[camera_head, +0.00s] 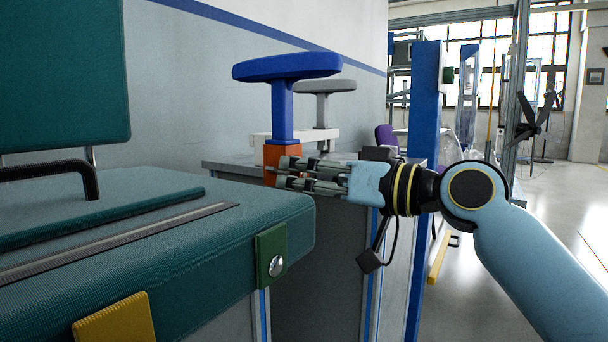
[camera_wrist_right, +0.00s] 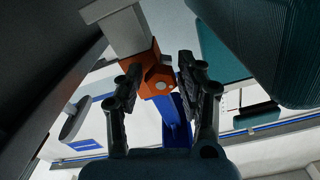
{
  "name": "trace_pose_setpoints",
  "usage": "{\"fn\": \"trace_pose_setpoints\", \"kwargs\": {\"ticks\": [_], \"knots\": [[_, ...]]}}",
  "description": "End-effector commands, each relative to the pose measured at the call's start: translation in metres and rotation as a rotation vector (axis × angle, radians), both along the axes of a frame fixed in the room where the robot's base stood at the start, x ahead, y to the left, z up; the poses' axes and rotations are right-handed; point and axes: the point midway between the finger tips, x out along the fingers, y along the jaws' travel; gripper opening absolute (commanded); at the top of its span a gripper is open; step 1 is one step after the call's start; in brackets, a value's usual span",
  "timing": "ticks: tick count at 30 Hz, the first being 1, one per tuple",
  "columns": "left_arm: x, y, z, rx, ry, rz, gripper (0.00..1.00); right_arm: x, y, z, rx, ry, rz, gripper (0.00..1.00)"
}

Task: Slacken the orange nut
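The orange nut (camera_wrist_right: 158,78) is a hexagonal piece with a pale centre, on an orange block (camera_wrist_right: 141,63) in the right wrist view. In the head view the orange block (camera_head: 272,156) sits under a blue T-shaped armrest (camera_head: 284,68); the nut itself cannot be made out there. My right gripper (camera_head: 281,173) points left at the block, its tips overlapping the block's right side. In the right wrist view its two fingers (camera_wrist_right: 160,68) are apart, one on each side of the nut, with visible gaps. Contact does not show. My left gripper is out of view.
A grey armrest (camera_head: 325,87) stands behind the blue one. A blue post (camera_head: 425,100) rises at the right. Open floor lies further right.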

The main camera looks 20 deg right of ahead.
Motion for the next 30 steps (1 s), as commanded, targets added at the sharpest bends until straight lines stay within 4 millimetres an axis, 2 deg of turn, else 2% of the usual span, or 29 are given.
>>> {"fn": "trace_pose_setpoints", "kwargs": {"ticks": [1, 3, 14, 25, 30], "knots": [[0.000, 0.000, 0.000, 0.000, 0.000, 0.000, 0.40, 0.000, 0.000, 0.001, 0.000, -0.002, -0.001, 0.46], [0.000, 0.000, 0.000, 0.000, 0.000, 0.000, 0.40, 0.000, 0.000, 0.001, 0.001, -0.003, -0.001, 0.55], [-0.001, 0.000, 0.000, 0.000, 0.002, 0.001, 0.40, -0.003, -0.003, 0.002, 0.000, -0.006, -0.002, 0.55], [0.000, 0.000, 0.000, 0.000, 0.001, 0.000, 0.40, -0.040, -0.031, 0.001, -0.006, -0.002, 0.002, 0.55], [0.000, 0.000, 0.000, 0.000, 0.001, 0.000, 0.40, -0.051, -0.042, 0.000, -0.006, -0.003, -0.005, 0.55]]}}
